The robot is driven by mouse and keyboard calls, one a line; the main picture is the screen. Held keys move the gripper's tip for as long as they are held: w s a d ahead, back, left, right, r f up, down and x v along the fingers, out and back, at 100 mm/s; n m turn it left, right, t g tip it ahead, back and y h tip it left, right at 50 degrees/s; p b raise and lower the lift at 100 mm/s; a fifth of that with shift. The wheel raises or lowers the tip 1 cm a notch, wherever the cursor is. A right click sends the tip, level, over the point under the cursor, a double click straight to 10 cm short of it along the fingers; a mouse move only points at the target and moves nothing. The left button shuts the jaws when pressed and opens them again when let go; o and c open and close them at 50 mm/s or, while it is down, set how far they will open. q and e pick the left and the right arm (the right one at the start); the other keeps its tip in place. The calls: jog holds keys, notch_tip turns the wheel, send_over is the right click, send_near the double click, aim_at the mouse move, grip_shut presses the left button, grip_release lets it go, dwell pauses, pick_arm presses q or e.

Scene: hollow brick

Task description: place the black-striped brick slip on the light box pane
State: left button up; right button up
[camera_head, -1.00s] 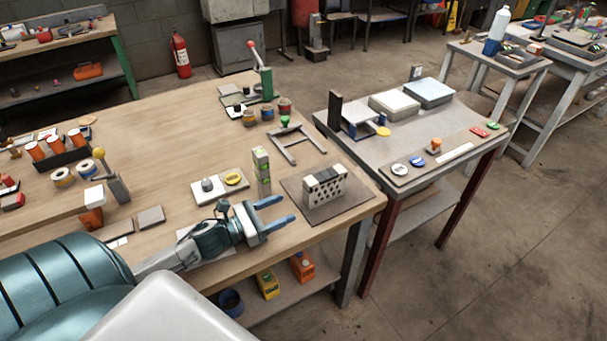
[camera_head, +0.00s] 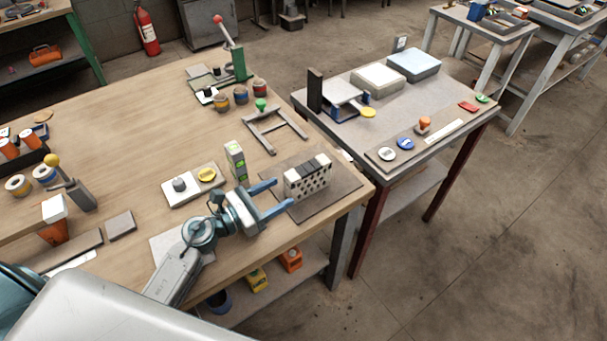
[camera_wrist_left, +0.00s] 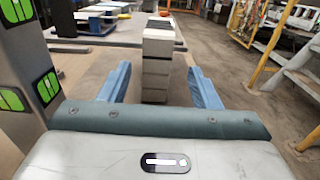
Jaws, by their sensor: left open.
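A pale grey brick with rows of dark holes in its side and dark bands across its top (camera_head: 308,183) stands on a brown mat (camera_head: 345,182) near the bench's right corner. I take it for the black-striped one. My left gripper (camera_head: 284,193) is open and empty, its two blue fingers pointing at the brick's near end. In the left wrist view the brick's grey end (camera_wrist_left: 157,70) stands between and beyond the fingers. My right gripper is not in view.
A box with green labels (camera_head: 235,162) stands close behind my left gripper; it looms at the left of the wrist view. A grey frame (camera_head: 277,130) lies behind the brick. A gap separates bench and side table. Stamps and discs line the side table's front.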

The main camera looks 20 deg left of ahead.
aim_at(288, 187)
pick_arm(q)
jog(key=p+x, duration=0.1)
jog(key=x, duration=0.3)
jog(key=shift+r, duration=0.1)
jog(key=p+x, duration=0.1)
jog(key=x, duration=0.3)
jog(key=shift+w+r, duration=0.2)
jog(key=shift+w, duration=0.05)
jog(key=shift+w+d, duration=0.15)
jog(key=shift+w, duration=0.15)
jog(key=shift+s, duration=0.1)
jog(key=shift+c, duration=0.5)
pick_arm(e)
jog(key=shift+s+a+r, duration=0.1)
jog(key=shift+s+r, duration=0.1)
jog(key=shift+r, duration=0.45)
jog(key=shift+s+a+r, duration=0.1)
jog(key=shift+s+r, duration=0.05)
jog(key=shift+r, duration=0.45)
pick_arm(q)
jog(key=c, duration=1.1)
grip_shut()
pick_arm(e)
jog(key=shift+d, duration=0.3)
pick_arm(q)
jog(key=shift+r, duration=0.1)
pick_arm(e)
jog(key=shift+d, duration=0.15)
